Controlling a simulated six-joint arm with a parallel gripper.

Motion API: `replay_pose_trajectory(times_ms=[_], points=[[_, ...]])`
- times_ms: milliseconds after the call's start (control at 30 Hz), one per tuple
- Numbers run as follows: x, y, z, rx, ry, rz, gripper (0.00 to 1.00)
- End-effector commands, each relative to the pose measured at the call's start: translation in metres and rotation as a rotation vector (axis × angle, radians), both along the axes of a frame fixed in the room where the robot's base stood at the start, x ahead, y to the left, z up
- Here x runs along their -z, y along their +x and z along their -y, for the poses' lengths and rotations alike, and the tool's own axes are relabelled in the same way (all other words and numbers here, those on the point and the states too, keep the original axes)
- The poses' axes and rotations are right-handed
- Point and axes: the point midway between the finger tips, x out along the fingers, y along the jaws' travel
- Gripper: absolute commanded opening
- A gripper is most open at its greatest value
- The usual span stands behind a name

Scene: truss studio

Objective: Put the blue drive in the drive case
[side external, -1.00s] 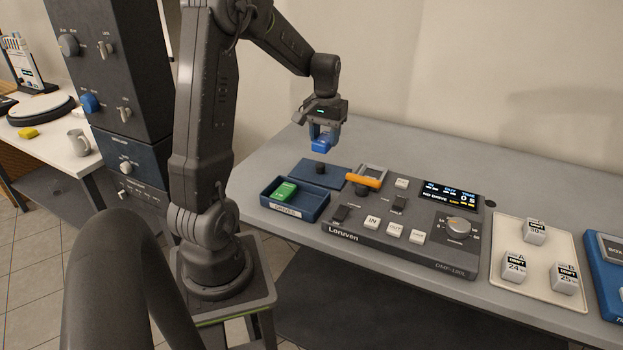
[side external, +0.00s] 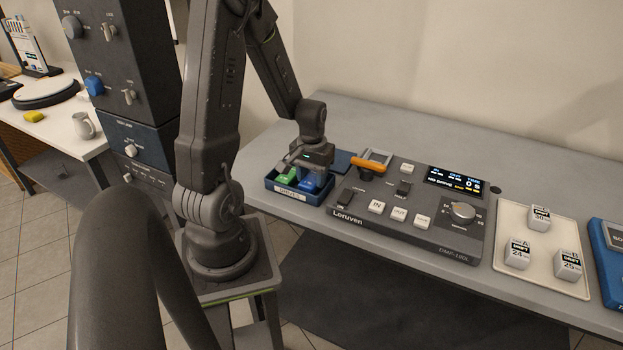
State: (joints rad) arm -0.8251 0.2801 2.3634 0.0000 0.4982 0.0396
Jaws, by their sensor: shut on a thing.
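The drive case (side external: 314,199) is a dark blue open tray near the front edge of the table, with a pale label on its front wall. A green drive (side external: 287,176) lies in its left part. My gripper (side external: 308,178) is over the right part of the case, pointing down. It is shut on the blue drive (side external: 311,182), which is low at the case, beside the green drive. The fingers and the arm's end hide part of the blue drive. I cannot tell whether it touches the case floor.
The case's dark blue lid (side external: 343,160) lies behind it, partly hidden by my arm. A grey Loruven console (side external: 400,222) with an orange handle (side external: 367,168) stands close to the right. A cream tray (side external: 511,267) with several labelled cubes is further right. The table behind is clear.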

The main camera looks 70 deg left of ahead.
Motion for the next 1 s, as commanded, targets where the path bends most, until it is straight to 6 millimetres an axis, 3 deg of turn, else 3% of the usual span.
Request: replay_pose_trajectory(times_ms=[100,467,500,567,867,1000], points=[[0.009,0.0,0.0,0.0,0.0,0.0,0.17],[0.012,0.0,0.0,0.0,-0.001,-0.001,0.17],[0.012,0.0,0.0,0.0,0.0,0.0,0.47],[0.012,0.0,0.0,0.0,0.0,0.0,0.53],[0.01,0.0,0.0,0.0,0.001,0.001,0.55],[-0.004,0.001,-0.001,0.0,0.004,0.004,0.55]])
